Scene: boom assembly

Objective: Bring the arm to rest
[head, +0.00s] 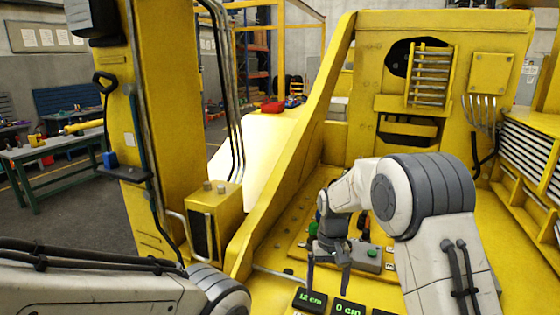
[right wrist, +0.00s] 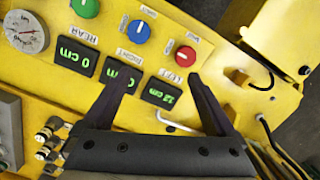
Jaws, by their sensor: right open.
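My right arm (head: 425,190) reaches down over the yellow control panel in the head view. My right gripper (head: 328,280) is open and points down above the panel, with nothing between its fingers. In the right wrist view its two dark fingers (right wrist: 163,78) are spread over the displays, apart from each other. My left arm (head: 100,290) lies across the bottom left of the head view; its gripper is out of sight.
The panel has displays reading 12 cm (head: 310,300) and 0 cm (head: 350,308). The right wrist view shows a green knob (right wrist: 85,8), a blue knob (right wrist: 140,31), a red knob (right wrist: 186,56) and a gauge (right wrist: 26,32). A tall yellow post (head: 165,90) stands left.

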